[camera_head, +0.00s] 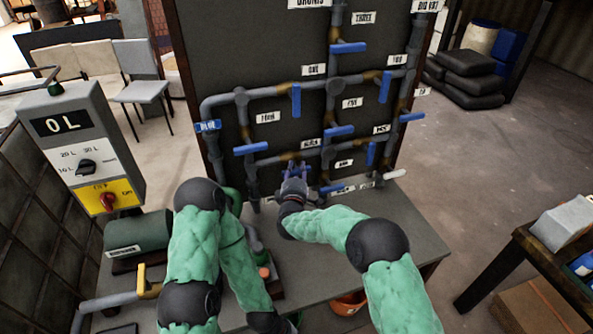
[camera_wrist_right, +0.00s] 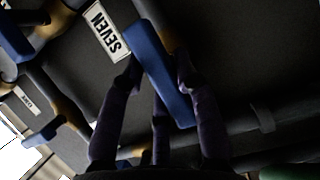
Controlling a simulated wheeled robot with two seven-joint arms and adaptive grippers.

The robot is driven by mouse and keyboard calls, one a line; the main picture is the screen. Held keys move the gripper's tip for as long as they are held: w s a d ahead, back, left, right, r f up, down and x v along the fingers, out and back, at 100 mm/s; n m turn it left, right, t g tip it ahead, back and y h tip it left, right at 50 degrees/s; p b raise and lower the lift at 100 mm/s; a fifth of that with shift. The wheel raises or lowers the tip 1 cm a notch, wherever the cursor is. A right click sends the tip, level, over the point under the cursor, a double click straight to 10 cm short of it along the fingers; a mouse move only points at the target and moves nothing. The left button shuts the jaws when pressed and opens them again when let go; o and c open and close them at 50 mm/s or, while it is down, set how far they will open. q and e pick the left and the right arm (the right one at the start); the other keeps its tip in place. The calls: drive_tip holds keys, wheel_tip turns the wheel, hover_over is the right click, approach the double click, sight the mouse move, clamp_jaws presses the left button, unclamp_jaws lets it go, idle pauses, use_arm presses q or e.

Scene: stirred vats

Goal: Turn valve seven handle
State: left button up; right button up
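The valve seven handle (camera_wrist_right: 160,72) is a long blue lever running diagonally through the right wrist view, beside a white plate reading SEVEN (camera_wrist_right: 103,33). My right gripper (camera_wrist_right: 160,68) has dark fingers on both sides of this handle, with a third finger partly behind it. The fingertips lie close to its edges; I cannot tell whether they press on it. In the head view my right gripper (camera_head: 295,170) is at the low middle of the pipe panel and hides much of the handle. My left arm (camera_head: 245,270) hangs down over the bench; its gripper is not clearly seen.
Several other blue handles and pipes cover the dark panel (camera_head: 240,40) close around my right gripper. A grey control box (camera_head: 80,145) reading 0 L stands left. An orange bucket (camera_head: 348,303) is below the grey bench (camera_head: 410,245). Open floor lies to the right.

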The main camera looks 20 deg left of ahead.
clamp_jaws()
drive_tip(key=shift+r+m+g+p, duration=0.1)
drive_tip(key=shift+m+g+p, duration=0.3)
drive_tip(key=shift+m+p, duration=0.45)
drive_tip(key=m+g+p, duration=0.1)
drive_tip(key=m+p, duration=0.1)
drive_tip(key=m, duration=0.1)
drive_tip(key=shift+w+d, duration=0.1)
drive_tip(key=shift+d, duration=0.05)
drive_tip(key=shift+m+g+y+p, duration=0.35)
drive_tip(key=shift+m+g, duration=0.35)
drive_tip(key=shift+m, duration=0.35)
drive_tip(key=shift+f+m+g+y, duration=0.25)
drive_tip(key=shift+m+g, duration=0.05)
drive_tip(key=shift+m, duration=0.4)
drive_tip(key=shift+w+d+f+m+g+y+b, duration=0.15)
drive_tip(key=shift+m+g+y+b, duration=0.25)
drive_tip(key=shift+m+b, duration=0.45)
drive_tip(key=m+b, duration=0.1)
drive_tip(key=b, duration=0.2)
drive_tip(key=m+g+y+b, duration=0.1)
drive_tip(key=m+b, duration=0.1)
drive_tip(key=b, duration=0.1)
drive_tip(key=shift+f+g+y, duration=0.2)
drive_tip(key=shift+g+y, duration=0.1)
drive_tip(key=shift+r+m+b, duration=0.1)
drive_tip(key=shift+m+b, duration=0.15)
drive_tip(key=shift+b, duration=0.75)
